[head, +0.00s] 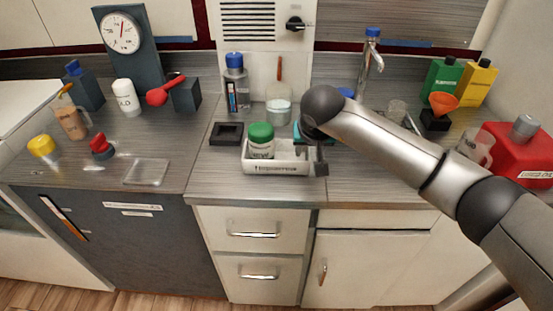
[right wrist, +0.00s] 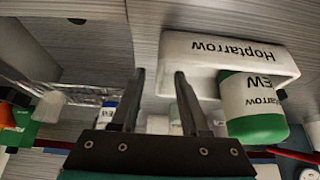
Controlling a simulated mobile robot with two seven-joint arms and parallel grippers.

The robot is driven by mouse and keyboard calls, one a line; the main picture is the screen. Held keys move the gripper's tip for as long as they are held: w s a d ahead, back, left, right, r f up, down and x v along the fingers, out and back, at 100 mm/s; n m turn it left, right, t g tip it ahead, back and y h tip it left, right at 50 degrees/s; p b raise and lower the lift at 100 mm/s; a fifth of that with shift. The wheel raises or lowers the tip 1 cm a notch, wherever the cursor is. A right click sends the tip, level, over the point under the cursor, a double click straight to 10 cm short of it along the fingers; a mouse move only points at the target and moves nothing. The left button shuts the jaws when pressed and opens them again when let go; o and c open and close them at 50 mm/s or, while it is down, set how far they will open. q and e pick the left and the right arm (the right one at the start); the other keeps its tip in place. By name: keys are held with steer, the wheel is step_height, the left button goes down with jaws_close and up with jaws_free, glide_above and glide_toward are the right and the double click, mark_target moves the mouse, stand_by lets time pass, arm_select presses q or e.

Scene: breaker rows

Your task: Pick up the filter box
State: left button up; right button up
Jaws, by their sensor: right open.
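No object in view is clearly labelled as a filter box. My right gripper (head: 319,160) points down at the right end of the white tray. In the right wrist view the two fingers of my right gripper (right wrist: 159,72) stand apart with nothing between them. My left gripper is not in view.
The white tray (head: 270,170) holds a green-capped jar (head: 260,141); both show in the right wrist view. A black square holder (head: 227,133) is left of it. The counter's front strip is clear.

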steer(key=shift+x, duration=0.85)
steer(key=shift+r, duration=0.1)
jaws_close()
steer(key=shift+w+r, duration=0.1)
stand_by(0.6)
